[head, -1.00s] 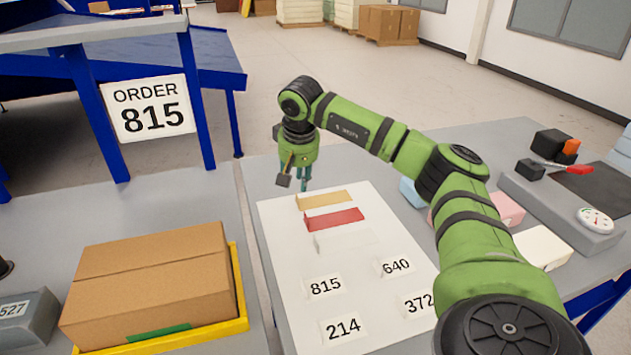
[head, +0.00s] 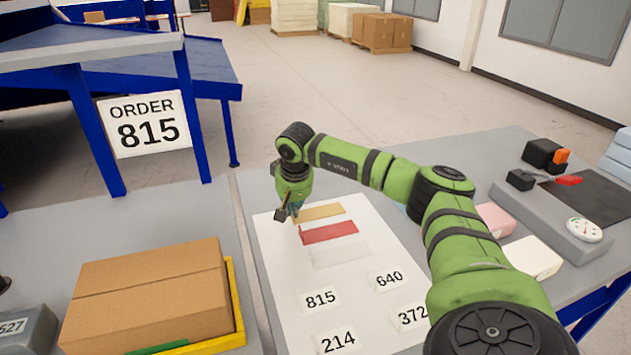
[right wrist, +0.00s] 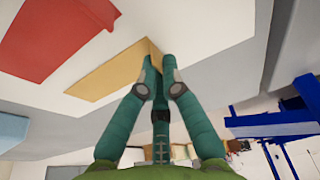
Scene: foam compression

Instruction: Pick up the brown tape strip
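The brown tape strip (head: 320,212) is tan and lies flat at the far end of the white sheet, above a red strip (head: 330,232) and a whitish strip (head: 341,253). In the right wrist view the brown strip (right wrist: 108,73) has a small raised end beside the fingertips. My right gripper (head: 297,210) is low at the strip's left end. In the right wrist view its green fingertips (right wrist: 158,60) are close together at the raised end, with a narrow gap; I cannot tell whether they pinch it. My left gripper is out of view.
The white sheet (head: 285,290) carries number labels and lies on the grey table. A cardboard box (head: 145,295) sits in a yellow-edged tray at left. Pink (head: 497,219) and cream (head: 532,257) blocks and a grey device with a dial (head: 584,229) are at right.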

